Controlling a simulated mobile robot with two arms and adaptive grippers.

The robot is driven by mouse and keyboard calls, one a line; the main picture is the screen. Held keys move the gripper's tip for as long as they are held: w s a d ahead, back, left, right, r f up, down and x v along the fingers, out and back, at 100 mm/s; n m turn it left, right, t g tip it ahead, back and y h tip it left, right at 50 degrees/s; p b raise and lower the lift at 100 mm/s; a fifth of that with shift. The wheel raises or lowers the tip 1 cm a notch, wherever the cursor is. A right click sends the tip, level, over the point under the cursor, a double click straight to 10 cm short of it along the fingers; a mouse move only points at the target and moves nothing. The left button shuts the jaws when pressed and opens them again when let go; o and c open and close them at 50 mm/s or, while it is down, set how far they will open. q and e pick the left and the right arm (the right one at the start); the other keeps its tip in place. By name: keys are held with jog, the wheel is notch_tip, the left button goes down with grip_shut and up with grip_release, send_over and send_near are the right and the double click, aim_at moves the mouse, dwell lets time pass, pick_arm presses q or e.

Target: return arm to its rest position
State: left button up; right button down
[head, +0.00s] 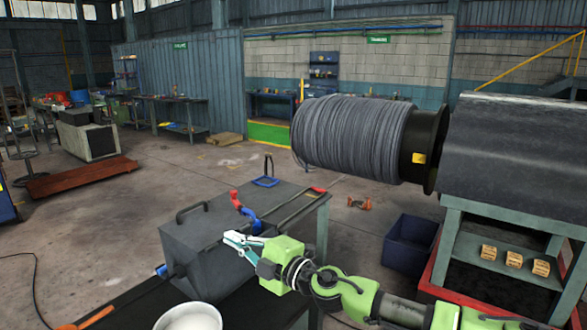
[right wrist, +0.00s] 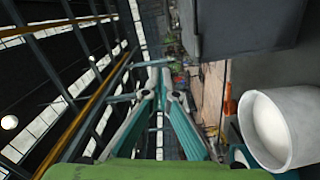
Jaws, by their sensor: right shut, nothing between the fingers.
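My right arm (head: 340,290), light green with dark joints, comes in from the lower right of the head view. Its gripper (head: 230,240) is shut and empty, with teal and pale fingers. It appears in front of the grey metal box (head: 200,225); I cannot tell whether it touches the box. In the right wrist view the fingertips (right wrist: 158,68) are drawn together with nothing between them. The drum (head: 350,138) wound with grey rope sits at upper right, well apart from the gripper. My left gripper is in neither view.
A white bowl-like container (head: 190,318) stands at the bottom; it also shows in the right wrist view (right wrist: 285,125). A red and blue handle (head: 245,210) is at the box. A dark blue bin (head: 410,245) and a shelf with wooden blocks (head: 513,260) are at right.

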jog(key=s+d+f+m+h, duration=1.2)
jog(key=s+d+f+m, duration=0.4)
jog(key=d+f+m, duration=0.4)
jog(key=s+d+f+m+g+h, duration=0.1)
jog(key=s+d+f+g, duration=0.3)
jog(key=s, duration=0.5)
jog(key=s+d+f+m+g, duration=0.1)
jog(key=s+d+f, duration=0.35)
jog(key=s, duration=0.35)
jog(key=s+d+f+m+g+h, duration=0.1)
jog(key=s+d+f+g, duration=0.3)
jog(key=s, duration=0.5)
notch_tip(320, 180, down, 27)
jog(key=s+d+b, duration=0.1)
jog(key=b, duration=0.1)
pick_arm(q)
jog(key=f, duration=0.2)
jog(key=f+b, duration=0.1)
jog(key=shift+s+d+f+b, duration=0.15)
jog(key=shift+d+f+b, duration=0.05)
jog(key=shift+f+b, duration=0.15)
pick_arm(e)
jog(key=s+d+f+g, duration=0.1)
jog(key=s+d+f, duration=0.2)
jog(key=s+f, duration=1.4)
jog(key=shift+s+f, duration=0.3)
jog(key=shift+f, duration=0.35)
